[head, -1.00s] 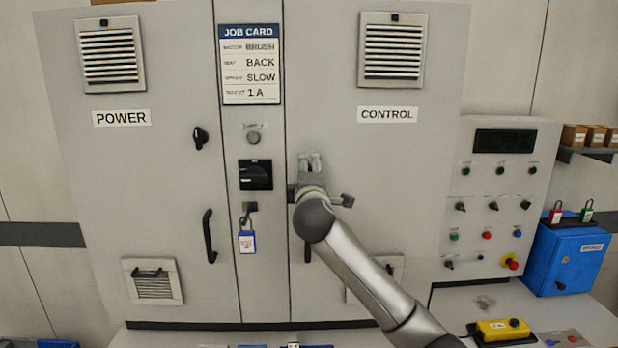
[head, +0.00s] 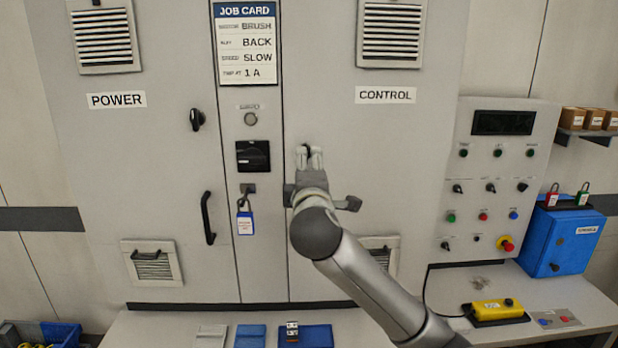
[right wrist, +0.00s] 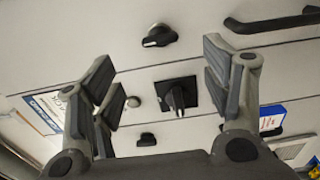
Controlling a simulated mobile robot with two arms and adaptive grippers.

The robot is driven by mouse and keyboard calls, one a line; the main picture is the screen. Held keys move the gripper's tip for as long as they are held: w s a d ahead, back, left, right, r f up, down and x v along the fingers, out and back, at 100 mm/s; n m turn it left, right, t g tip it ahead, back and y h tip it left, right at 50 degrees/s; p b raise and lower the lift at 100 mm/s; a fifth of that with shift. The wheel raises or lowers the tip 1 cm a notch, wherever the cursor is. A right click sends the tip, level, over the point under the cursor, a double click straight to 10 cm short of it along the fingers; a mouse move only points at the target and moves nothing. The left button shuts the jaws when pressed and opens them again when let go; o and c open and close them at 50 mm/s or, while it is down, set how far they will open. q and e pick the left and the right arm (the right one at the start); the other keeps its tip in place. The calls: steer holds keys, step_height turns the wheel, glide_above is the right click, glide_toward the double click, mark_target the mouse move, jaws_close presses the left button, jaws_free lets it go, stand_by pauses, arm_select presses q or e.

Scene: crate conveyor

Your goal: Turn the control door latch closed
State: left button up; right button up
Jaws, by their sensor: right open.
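The control door (head: 425,150) is the right grey cabinet door, labelled CONTROL. Its small black latch (head: 307,148) is mostly hidden by my right gripper (head: 310,153) in the head view. My right gripper is open, its fingers pointing at the door around the latch's place. In the right wrist view the latch (right wrist: 147,139) shows small and dark between the spread fingers, nearer the left one. I cannot tell its turn angle or whether a finger touches it. My left gripper is not in view.
The power door has a similar black latch (head: 197,119) and a bar handle (head: 208,218). Between the doors are a black rotary switch (head: 253,155) and a blue padlock (head: 245,222). A button panel (head: 490,200) stands right, above a bench with a yellow control box (head: 497,310).

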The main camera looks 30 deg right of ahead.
steer(key=shift+v, duration=1.1)
steer(key=shift+w+f, duration=0.1)
